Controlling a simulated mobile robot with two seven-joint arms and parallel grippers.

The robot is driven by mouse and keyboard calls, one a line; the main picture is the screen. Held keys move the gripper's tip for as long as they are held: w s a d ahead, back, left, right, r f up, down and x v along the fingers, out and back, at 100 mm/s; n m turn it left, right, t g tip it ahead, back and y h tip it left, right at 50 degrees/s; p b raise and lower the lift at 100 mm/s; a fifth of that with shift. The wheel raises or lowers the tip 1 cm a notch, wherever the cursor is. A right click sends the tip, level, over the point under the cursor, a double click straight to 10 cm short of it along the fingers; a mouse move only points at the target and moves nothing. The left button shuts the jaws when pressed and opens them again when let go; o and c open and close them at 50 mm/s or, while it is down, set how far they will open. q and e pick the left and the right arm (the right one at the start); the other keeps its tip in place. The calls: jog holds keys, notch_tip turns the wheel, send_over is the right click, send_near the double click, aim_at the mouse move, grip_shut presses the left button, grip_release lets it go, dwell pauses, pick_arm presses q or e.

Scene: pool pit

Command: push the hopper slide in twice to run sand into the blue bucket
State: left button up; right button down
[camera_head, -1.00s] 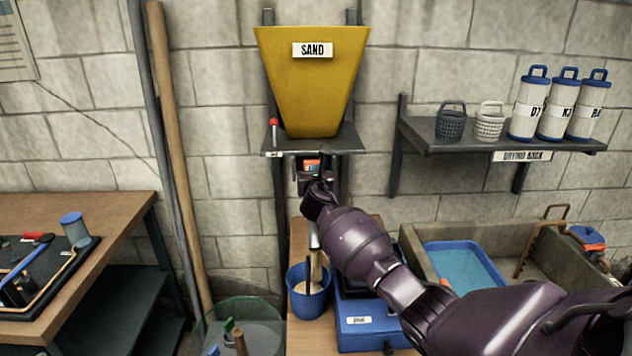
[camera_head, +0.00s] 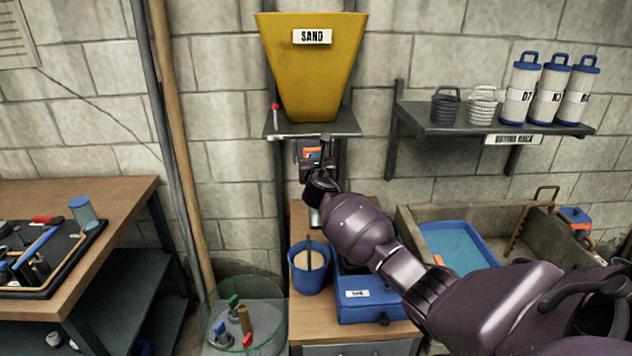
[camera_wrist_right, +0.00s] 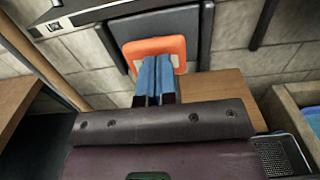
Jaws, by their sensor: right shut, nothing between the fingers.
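The yellow hopper (camera_head: 312,75), labelled SAND, stands on a wall bracket. Below it is the orange-framed slide (camera_head: 312,153); its orange face (camera_wrist_right: 180,43) is large in the right wrist view. My right gripper (camera_head: 317,168) is shut and empty, its blue fingertips (camera_wrist_right: 153,72) overlapping the lower part of the orange face in that view. I cannot tell whether they touch it. The blue bucket (camera_head: 307,283) stands on the wooden bench below, with tan sand (camera_head: 309,265) inside and a dark upright strip in front of it. My arm partly hides the area above the bucket. My left gripper is out of view.
A blue box (camera_head: 370,304) sits right of the bucket. A clear round tub (camera_head: 243,318) with small items stands left below. A stone sink (camera_head: 500,222) and a shelf (camera_head: 460,133) with canisters are on the right. A workbench (camera_head: 110,205) is on the left.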

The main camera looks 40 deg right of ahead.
jog(key=p+v, duration=0.1)
jog(key=v, duration=0.9)
jog(key=shift+s+a, duration=0.15)
jog(key=shift+a, duration=0.1)
jog(key=shift+f, duration=0.15)
dwell(1.5)
jog(key=a+m+t+y, duration=0.2)
jog(key=a+m+y, duration=0.4)
jog(key=m, duration=0.6)
jog(key=s+a+f+m+g+y, duration=0.1)
jog(key=s+a+f+m+y, duration=0.2)
jog(key=s+a+f+m, duration=0.45)
jog(key=s+f+m+g, duration=0.1)
jog(key=s+f+m, duration=0.2)
jog(key=s+f, duration=0.3)
jog(key=s+a+f+m+g, duration=0.1)
jog(key=s+f+m+g, duration=0.1)
jog(key=s+f, duration=0.4)
jog(key=s+f+m+g, duration=0.1)
jog(key=s+f+m, duration=0.3)
jog(key=s, duration=1)
jog(key=shift+s+a+f+g, duration=0.3)
jog(key=shift+f, duration=0.7)
